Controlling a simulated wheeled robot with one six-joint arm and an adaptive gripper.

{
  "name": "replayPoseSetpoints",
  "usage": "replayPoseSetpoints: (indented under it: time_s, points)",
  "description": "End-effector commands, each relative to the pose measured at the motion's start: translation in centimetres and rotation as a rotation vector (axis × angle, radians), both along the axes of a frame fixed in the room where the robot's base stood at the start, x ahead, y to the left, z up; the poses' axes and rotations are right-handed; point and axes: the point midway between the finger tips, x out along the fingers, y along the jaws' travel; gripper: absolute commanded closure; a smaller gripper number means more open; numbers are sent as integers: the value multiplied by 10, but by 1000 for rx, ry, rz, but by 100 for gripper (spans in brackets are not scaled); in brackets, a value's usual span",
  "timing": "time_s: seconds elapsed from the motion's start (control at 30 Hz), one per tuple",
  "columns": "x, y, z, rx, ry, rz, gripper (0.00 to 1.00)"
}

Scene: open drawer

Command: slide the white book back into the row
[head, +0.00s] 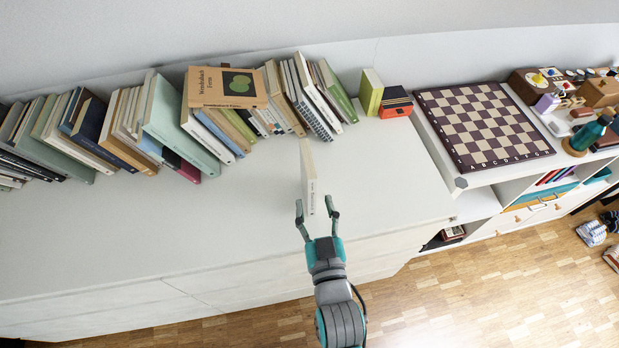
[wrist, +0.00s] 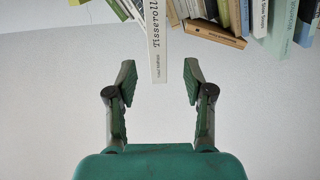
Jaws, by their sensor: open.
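The white book (head: 308,178) stands on the white cabinet top, spine toward my gripper, pulled out in front of the row of books (head: 135,125). In the wrist view its lettered spine (wrist: 156,45) points down between my fingers. My gripper (head: 317,207) is open at the near end of the book, one finger on each side in the head view. In the wrist view the fingertips (wrist: 157,72) are apart, with a gap between each finger and the spine. The far end of the book reaches toward the row; whether it touches the books there is unclear.
A tan book (head: 227,87) lies flat on top of the row. To the right are a green book (head: 371,93), small dark and orange books (head: 396,103) and a chessboard (head: 483,125). The cabinet top (head: 120,225) is clear on both sides of my gripper.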

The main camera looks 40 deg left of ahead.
Motion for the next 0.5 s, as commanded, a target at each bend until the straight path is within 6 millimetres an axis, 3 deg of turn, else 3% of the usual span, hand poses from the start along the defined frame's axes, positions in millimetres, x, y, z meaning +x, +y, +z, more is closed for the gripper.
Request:
replayPoseSetpoints:
  time_s: [0.3,0.5]
  points:
    - [29,31,1,2,-2,0,48]
    - [36,39,1,1,-1,0,48]
